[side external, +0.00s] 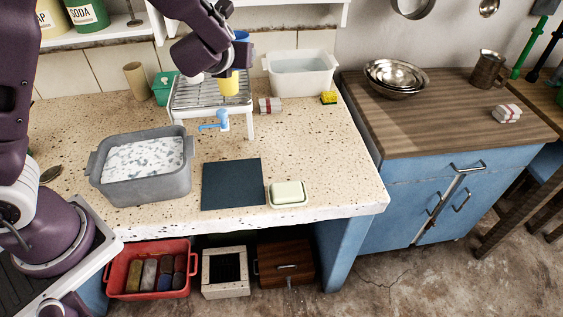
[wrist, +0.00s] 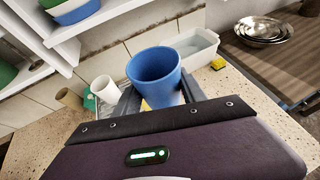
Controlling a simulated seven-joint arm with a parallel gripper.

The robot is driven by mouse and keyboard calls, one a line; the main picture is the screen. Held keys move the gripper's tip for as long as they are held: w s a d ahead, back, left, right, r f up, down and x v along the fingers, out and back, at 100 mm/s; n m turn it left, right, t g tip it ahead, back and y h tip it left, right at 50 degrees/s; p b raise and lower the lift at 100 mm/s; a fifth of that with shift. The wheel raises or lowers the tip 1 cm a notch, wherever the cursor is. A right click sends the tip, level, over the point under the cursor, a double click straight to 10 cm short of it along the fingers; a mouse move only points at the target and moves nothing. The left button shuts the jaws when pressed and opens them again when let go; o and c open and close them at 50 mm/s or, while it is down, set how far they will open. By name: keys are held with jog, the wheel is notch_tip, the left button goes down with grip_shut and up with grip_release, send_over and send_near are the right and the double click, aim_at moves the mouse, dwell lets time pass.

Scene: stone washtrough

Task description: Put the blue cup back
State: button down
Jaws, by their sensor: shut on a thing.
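The blue cup (wrist: 153,75) is in my gripper (wrist: 160,92), which is shut on it. In the wrist view its open mouth faces up toward the camera. In the side view only part of the blue cup (side external: 242,36) shows behind my gripper, above the metal draining rack (side external: 185,98). A yellow cup (side external: 229,84) shows at the rack, just below my gripper. A white cup (wrist: 104,88) shows left of the blue cup in the wrist view. The blue cup's base is hidden.
A white basin (side external: 300,84) stands right of the rack. A green box (side external: 163,88) and a tan cylinder (side external: 135,80) stand left of it. A shelf (wrist: 75,27) hangs above. A grey tub (side external: 145,188), dark mat (side external: 232,184) and soap dish (side external: 288,203) lie in front.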

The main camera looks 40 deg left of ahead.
aim_at(282, 163)
jog(key=w+d+f+m+t+h, duration=0.1)
jog(key=d+f+m+h, duration=0.15)
jog(key=d, duration=0.35)
jog(key=d+f+m+t+h, duration=0.1)
jog(key=d+m+h, duration=0.25)
jog(key=d, duration=0.25)
jog(key=f, duration=2.2)
jog(key=shift+w+a+f, duration=0.25)
jog(key=c, duration=0.7)
grip_release()
jog(key=shift+f, duration=0.15)
jog(key=shift+o, duration=0.2)
